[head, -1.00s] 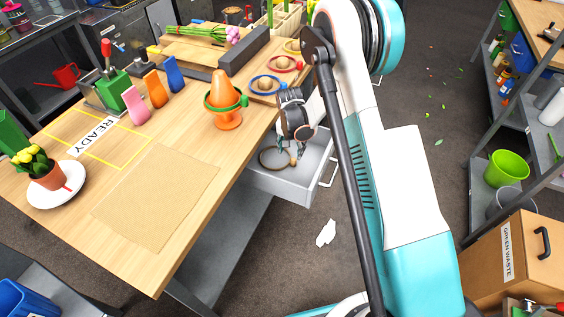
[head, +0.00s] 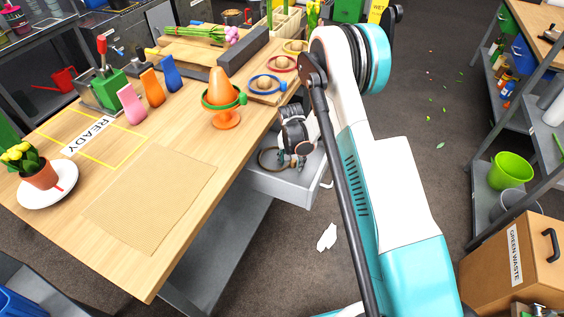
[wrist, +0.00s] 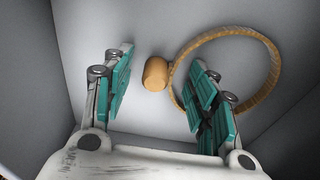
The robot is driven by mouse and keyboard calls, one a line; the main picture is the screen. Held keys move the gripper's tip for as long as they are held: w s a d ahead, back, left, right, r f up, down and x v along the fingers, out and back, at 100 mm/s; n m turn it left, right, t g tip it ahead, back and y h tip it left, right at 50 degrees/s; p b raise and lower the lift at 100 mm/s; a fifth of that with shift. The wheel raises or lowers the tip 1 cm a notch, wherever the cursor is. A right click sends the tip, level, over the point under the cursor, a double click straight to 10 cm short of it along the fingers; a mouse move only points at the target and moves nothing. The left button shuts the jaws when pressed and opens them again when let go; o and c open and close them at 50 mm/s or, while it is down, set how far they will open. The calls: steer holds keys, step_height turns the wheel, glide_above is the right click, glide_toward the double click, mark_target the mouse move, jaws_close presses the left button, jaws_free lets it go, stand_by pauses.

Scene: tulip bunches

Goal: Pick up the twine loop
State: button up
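The twine loop is a tan ring (wrist: 276,65) with a short wooden toggle (wrist: 155,73) at its left side, lying on the floor of the open grey drawer (head: 280,188). In the head view a small part of the loop (head: 264,161) shows to the left of my gripper (head: 292,160). In the wrist view my gripper (wrist: 160,70) is open, with teal-padded fingers apart. The toggle appears in the gap between the fingertips. The right finger covers part of the ring. Contact cannot be told.
The drawer walls stand close around my gripper. The wooden table (head: 110,240) is above and left, with an orange cone in a green ring (head: 222,92) near its edge. Coloured rings on a board (head: 268,85) lie close to my arm. Open floor is at right.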

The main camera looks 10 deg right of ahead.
steer(key=c, duration=0.8)
steer(key=shift+r, duration=0.1)
steer(key=shift+r+p, duration=0.45)
steer(key=shift+s+d+r, duration=0.1)
steer(key=shift+s+r, duration=0.1)
steer(key=shift+s, duration=0.05)
steer(key=s+d+p, duration=0.1)
steer(key=s, duration=0.1)
steer(key=s+d+p, duration=0.1)
steer(key=s, duration=0.1)
steer(key=s+d+p, duration=0.1)
steer(key=s, duration=0.1)
steer(key=shift+s+d+r, duration=0.25)
steer(key=shift+s+r, duration=0.1)
steer(key=shift+s, duration=0.05)
steer(key=shift+w+r+p, duration=0.1)
steer(key=shift+r+p, duration=1.9)
steer(key=shift+r, duration=4.45)
steer(key=shift+r+p, duration=1.05)
steer(key=shift+r, duration=1.2)
